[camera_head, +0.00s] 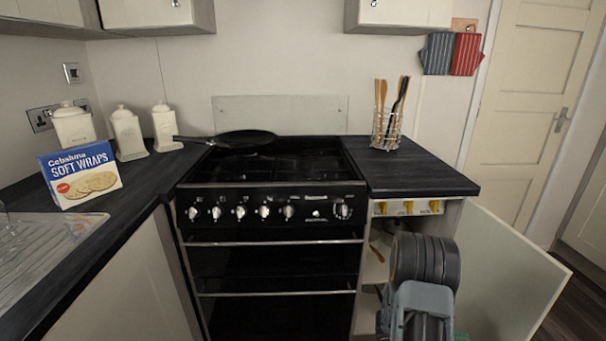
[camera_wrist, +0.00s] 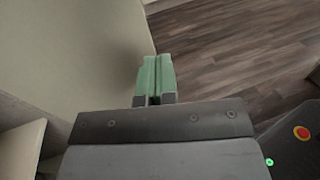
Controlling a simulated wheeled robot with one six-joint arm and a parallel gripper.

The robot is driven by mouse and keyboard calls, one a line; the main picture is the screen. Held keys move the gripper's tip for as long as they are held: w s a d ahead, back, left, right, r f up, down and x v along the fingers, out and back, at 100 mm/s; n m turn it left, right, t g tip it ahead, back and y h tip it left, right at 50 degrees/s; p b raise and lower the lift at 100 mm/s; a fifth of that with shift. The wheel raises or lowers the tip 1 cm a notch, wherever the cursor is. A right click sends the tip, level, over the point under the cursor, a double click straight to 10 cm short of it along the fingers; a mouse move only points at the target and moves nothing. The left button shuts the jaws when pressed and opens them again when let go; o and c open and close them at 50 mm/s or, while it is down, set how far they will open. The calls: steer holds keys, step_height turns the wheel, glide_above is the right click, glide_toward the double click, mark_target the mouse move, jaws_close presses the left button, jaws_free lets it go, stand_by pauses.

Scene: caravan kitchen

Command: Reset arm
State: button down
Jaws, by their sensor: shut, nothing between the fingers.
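My gripper (camera_wrist: 154,76) shows in the wrist view with its two green fingers side by side, shut and empty. It points down toward the wood floor (camera_wrist: 235,45). A pale panel (camera_wrist: 90,50), apparently the open cupboard door, stands close on its left. In the head view my arm is at the lower right, in front of the open cupboard below the right worktop. The gripper itself is mostly hidden there behind the arm. The open cupboard door (camera_head: 500,275) stands to the right of the arm.
A black cooker (camera_head: 275,215) with a frying pan (camera_head: 245,138) stands left of the cupboard. A utensil holder (camera_head: 385,130) is on the right worktop (camera_head: 425,175). A soft wraps box (camera_head: 80,175) and white canisters (camera_head: 128,135) stand on the left worktop. Floor is clear below the gripper.

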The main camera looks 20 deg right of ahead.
steer(key=s+a+f+m+g+y, duration=0.2)
steer(key=s+a+m+y, duration=0.1)
steer(key=s+y, duration=0.1)
steer(key=w+a+r+m+t+y+p, duration=0.1)
steer(key=a+r+m+t+y+p, duration=0.1)
steer(key=a+r+m+y+p, duration=0.55)
steer(key=w+a+r+t+y+p, duration=0.2)
steer(key=a+r+t+p, duration=0.4)
steer(key=a+r, duration=0.5)
steer(key=w+a+r+m+t+y+p, duration=0.1)
steer(key=w+a+r+t+p, duration=0.3)
steer(key=r, duration=1.8)
steer(key=a+t+y+p, duration=0.1)
steer(key=a+p, duration=0.4)
steer(key=a, duration=0.3)
steer(key=shift+a+t, duration=0.25)
steer(key=shift+t, duration=0.15)
